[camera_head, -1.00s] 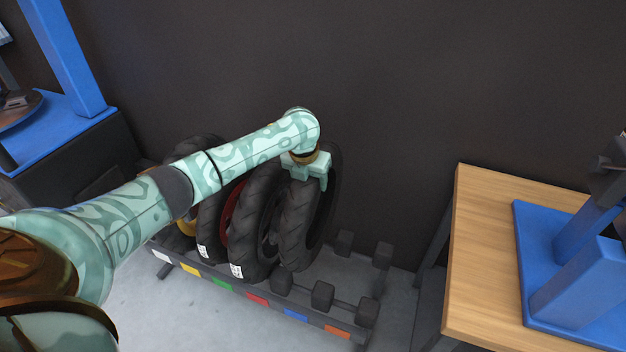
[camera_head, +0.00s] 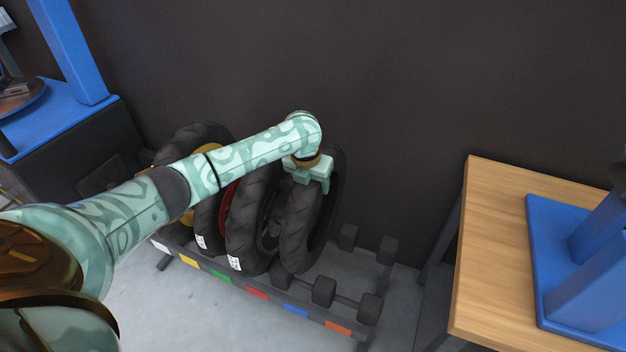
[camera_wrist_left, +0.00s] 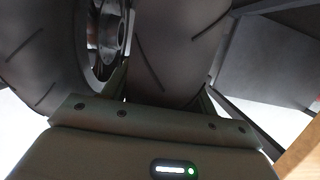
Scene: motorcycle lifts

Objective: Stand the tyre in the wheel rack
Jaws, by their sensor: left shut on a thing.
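My left gripper (camera_head: 308,170) is shut on the top of a black tyre (camera_head: 301,235). The tyre is upright, at the right end of a row of tyres, over the wheel rack (camera_head: 357,332). Its lower edge is near the rack's red and blue labels; I cannot tell whether it rests on the rack. In the left wrist view the held tyre (camera_wrist_left: 180,45) fills the space between the fingers, with another tyre (camera_wrist_left: 45,60) close on its left. My right gripper is not in view.
Several other tyres (camera_head: 245,225) stand in the rack to the left, close to the held one. The rack's right end, by the orange label (camera_head: 338,328), is empty. A wooden bench (camera_head: 495,240) with a blue stand (camera_head: 560,290) is at right. A dark wall is behind.

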